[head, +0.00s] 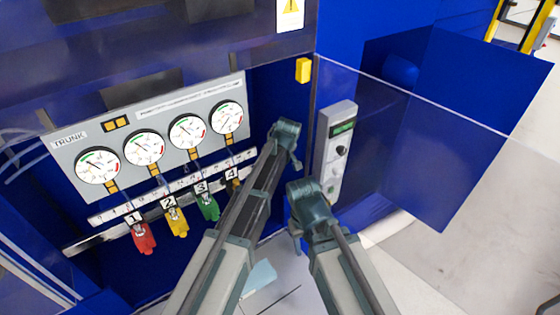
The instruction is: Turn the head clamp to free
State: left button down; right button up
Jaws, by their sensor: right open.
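A grey control box (335,155) with a green display (343,128), a dark round knob (341,150) and a small light button below it is mounted on the blue wall right of the gauges. No label for the head clamp is readable, so I cannot tell which control it is. My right gripper (297,236) is open, just below and left of the box, apart from the knob. My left gripper (295,158) is left of the box, near its left edge. Its fingers are too small and turned away to tell whether they are open. Both seem empty.
A panel marked TRUNK (70,137) carries several round gauges, with numbered red, yellow and green handles (143,238) below. My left arm passes close to handle 4's position. A clear door (430,140) extends to the right. A yellow block (303,70) sits above the box.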

dwell(0.3)
pick_arm(q)
jog(key=c, duration=0.9)
grip_release()
jog(key=shift+o, duration=0.2)
jog(key=p+v, duration=0.6)
jog(key=v, duration=0.1)
jog(key=shift+s+r+p, duration=0.2)
jog(key=shift+r+p, duration=0.05)
jog(key=shift+p, duration=0.15)
